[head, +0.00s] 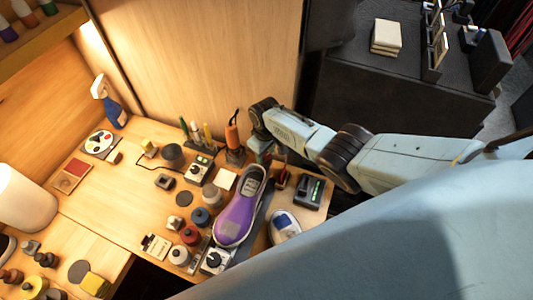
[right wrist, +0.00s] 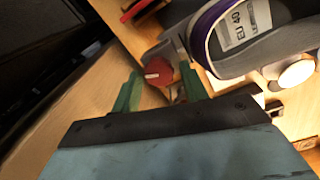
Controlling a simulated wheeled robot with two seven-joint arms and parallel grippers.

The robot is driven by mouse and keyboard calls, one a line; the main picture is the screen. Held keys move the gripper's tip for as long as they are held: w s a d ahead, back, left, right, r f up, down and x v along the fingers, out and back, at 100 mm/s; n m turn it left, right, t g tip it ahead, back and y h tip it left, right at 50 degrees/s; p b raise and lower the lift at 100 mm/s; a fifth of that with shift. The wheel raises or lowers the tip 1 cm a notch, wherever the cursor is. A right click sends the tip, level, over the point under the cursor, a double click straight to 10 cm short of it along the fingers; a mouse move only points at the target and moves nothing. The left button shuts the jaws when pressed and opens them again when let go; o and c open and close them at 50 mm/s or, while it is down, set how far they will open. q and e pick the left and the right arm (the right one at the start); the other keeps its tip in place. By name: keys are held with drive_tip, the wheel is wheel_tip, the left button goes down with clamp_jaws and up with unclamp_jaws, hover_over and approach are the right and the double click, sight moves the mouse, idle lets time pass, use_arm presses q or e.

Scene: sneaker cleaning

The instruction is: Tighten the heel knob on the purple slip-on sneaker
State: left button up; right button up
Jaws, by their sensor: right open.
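The purple slip-on sneaker (head: 235,215) lies on a dark stand at the right side of the bench. Its grey, purple-edged end with an "EU 40" label shows in the right wrist view (right wrist: 240,30). A red knob with a white mark (right wrist: 158,71) sits close to that end. My right gripper (right wrist: 162,78) is open, with its green fingers on either side of the red knob; I cannot tell whether they touch it. In the head view my right gripper (head: 264,152) is at the sneaker's far end, partly hidden by my arm. My left gripper is out of view.
An orange-handled tool (head: 233,135) stands near my right gripper.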

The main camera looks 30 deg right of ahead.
drive_tip(key=shift+r+p, duration=0.5)
drive_tip(key=shift+r, duration=1.65)
